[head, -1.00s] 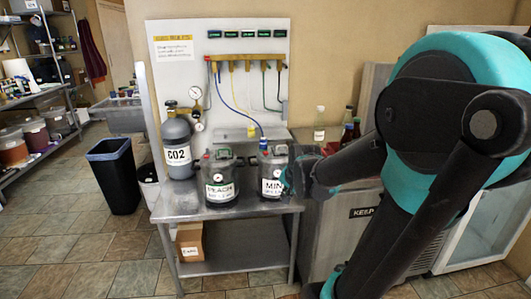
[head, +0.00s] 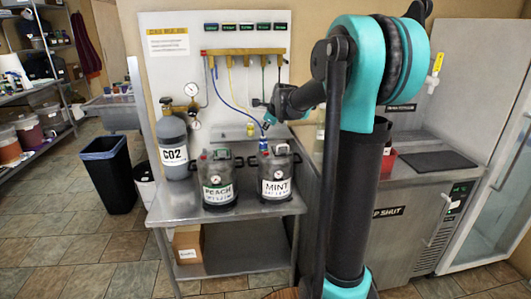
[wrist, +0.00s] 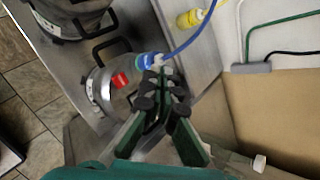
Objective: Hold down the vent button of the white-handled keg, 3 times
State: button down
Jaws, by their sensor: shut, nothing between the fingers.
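My gripper (wrist: 163,82) is shut and empty, over the keg's edge close to the connector; contact is unclear. In the head view my gripper (head: 268,122) is above the MINT keg.
A CO2 cylinder (head: 173,148) with gauges stands left of the kegs. A wall panel (head: 165,70) with a brass manifold (head: 240,52) and hoses rises behind. A yellow connector (wrist: 190,18) lies near the blue hose. A steel cooler (head: 410,215) stands to the right.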

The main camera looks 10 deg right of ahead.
aim_at(266, 153)
dwell(0.4)
jog(key=shift+f, duration=4.35)
jog(key=shift+f, duration=0.15)
jog(key=shift+f, duration=0.25)
jog(key=shift+f, duration=0.6)
jog(key=shift+r, duration=1)
jog(key=shift+r, duration=0.1)
jog(key=shift+r, duration=2.4)
